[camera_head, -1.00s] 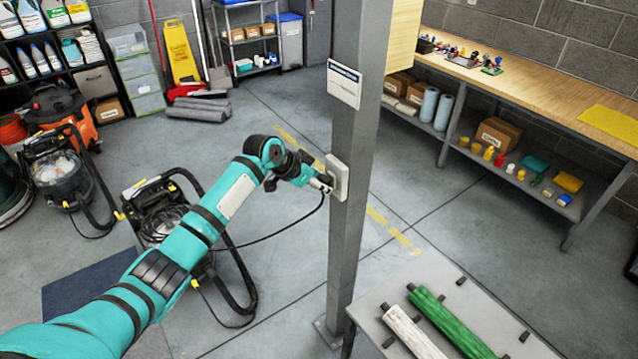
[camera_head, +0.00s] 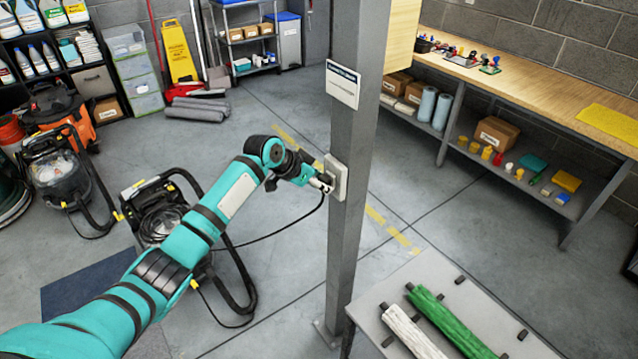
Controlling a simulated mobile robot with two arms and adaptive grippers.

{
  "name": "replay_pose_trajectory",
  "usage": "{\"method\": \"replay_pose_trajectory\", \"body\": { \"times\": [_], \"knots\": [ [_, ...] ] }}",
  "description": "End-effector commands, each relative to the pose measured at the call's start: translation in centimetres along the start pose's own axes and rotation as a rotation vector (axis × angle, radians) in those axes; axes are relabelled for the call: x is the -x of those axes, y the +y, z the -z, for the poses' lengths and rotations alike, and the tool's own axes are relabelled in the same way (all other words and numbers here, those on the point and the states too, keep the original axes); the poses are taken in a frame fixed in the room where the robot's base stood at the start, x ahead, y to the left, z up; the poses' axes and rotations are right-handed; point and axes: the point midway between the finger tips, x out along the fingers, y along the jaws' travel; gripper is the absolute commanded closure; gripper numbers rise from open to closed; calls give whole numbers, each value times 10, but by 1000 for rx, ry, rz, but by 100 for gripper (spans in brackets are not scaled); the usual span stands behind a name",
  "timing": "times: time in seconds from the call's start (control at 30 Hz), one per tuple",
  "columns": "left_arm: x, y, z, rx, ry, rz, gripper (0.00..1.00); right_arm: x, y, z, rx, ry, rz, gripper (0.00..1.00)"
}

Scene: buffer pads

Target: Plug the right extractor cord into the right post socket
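The socket (camera_head: 340,178) is a pale plate on the grey post (camera_head: 352,120) in the middle of the head view. My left gripper (camera_head: 325,184) is at the left face of the plate, with its fingertips touching or very close to it. A thin black cord (camera_head: 270,238) runs from the gripper down to the left, toward the extractor (camera_head: 160,212) with the black hose. The gripper appears shut on the cord's plug, which is mostly hidden between the fingers and the plate. I cannot tell whether the plug is inside the socket. My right gripper is out of view.
A grey table (camera_head: 375,335) with a white roll and a green roll (camera_head: 448,322) stands at the front right. A wooden workbench (camera_head: 530,75) runs along the right wall. Another extractor (camera_head: 60,175) stands at the left. Open floor lies behind the post.

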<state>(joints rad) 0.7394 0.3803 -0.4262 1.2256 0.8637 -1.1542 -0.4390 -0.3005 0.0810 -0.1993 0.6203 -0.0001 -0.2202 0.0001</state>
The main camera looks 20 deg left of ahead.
Motion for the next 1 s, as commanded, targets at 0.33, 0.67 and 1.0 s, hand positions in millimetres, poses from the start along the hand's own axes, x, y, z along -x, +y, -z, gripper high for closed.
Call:
{"method": "replay_pose_trajectory", "body": {
  "times": [0.33,0.67,1.0],
  "knots": [
    [-1,0,2,0,1,0,55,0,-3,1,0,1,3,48],
    [-1,0,1,0,0,0,39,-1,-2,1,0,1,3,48],
    [34,-1,1,-2,2,4,39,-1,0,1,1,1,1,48]
  ]
}}
